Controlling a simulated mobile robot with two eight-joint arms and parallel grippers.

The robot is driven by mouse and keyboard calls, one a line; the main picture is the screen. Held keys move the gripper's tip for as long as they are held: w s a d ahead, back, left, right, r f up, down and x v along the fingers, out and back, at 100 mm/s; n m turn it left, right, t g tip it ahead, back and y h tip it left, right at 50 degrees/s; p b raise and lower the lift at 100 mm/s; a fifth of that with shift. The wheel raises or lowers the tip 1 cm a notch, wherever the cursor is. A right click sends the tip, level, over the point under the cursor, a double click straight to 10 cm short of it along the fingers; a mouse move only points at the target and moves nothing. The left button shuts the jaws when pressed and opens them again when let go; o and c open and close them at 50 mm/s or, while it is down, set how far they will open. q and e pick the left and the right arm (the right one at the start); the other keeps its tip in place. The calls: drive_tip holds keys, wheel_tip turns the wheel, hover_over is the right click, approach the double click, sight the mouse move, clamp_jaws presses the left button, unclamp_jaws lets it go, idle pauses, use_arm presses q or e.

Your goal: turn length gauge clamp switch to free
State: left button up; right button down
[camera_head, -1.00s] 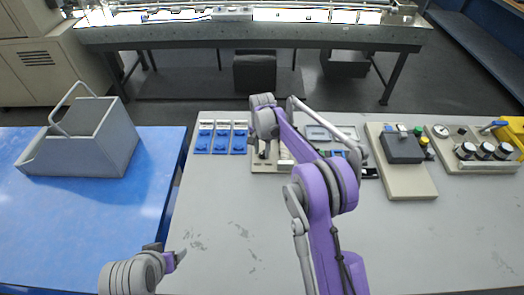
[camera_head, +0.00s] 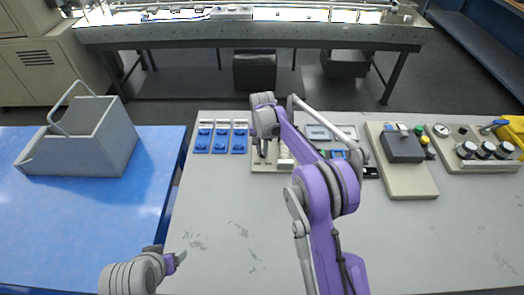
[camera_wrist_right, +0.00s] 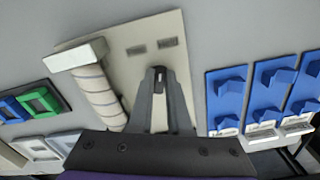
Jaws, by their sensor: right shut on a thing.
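The length gauge panel is a beige plate (camera_wrist_right: 140,32) with a ribbed cream cylinder (camera_wrist_right: 98,92) ending in a pale block and two small grey labels. Its edge also shows in the head view (camera_head: 262,166), mostly behind my right arm. My right gripper (camera_wrist_right: 158,76) is over this plate, its fingers close together on a small dark piece that looks like the clamp switch. The fingers cover most of the switch, so its setting cannot be read. My left gripper (camera_head: 168,258) hangs over the near left of the grey table, away from the panel; its opening is unclear.
Blue switches (camera_head: 221,138) sit left of the panel in the head view. A box with a black top (camera_head: 404,148) and a panel with black knobs (camera_head: 485,150) stand to the right. A grey open bin (camera_head: 85,140) is on the blue table. The front of the grey table is clear.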

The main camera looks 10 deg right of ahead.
drive_tip(key=n, duration=0.2)
drive_tip(key=n+b, duration=0.1)
drive_tip(key=n, duration=0.1)
drive_tip(key=shift+d+n, duration=0.2)
drive_tip(key=shift+n, duration=0.1)
drive_tip(key=shift+d+n+b, duration=0.2)
drive_tip(key=shift+n+b, duration=0.1)
drive_tip(key=shift+n, duration=2.2)
drive_tip(key=c, duration=0.9)
unclamp_jaws()
drive_tip(key=shift+o, duration=0.2)
wheel_tip(320, 180, up, 11)
drive_tip(key=shift+p, duration=0.3)
